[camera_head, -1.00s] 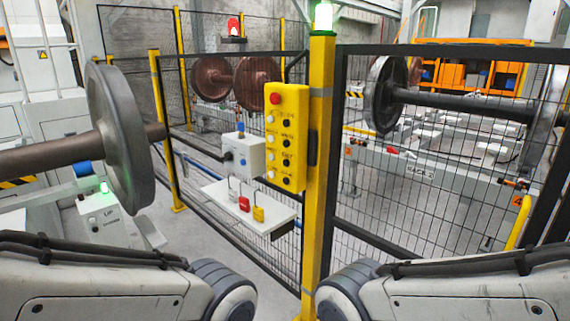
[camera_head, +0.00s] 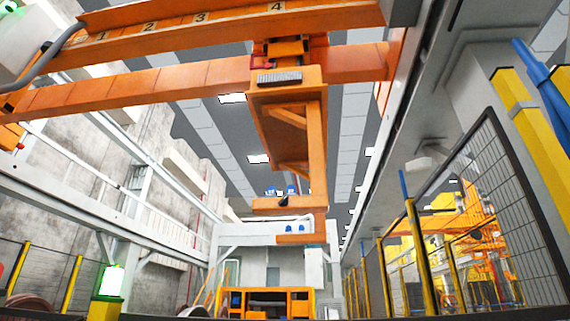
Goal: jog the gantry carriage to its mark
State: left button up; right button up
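The orange gantry beam (camera_head: 180,75) spans the upper part of the head view. A second orange beam (camera_head: 230,30) above it bears the numbers 1, 2, 3 and 4 from left to right. The gantry carriage (camera_head: 284,50) sits on the beams roughly below the number 4. A large orange C-shaped hook frame (camera_head: 318,140) hangs from it, with its lower arm pointing left. Neither of my grippers is in view, and the yellow button panel is out of view.
A green lamp (camera_head: 111,281) stands at the lower left. Mesh fencing (camera_head: 490,190) with yellow posts closes off the right side. An orange rack (camera_head: 265,303) stands at the back, below the hook.

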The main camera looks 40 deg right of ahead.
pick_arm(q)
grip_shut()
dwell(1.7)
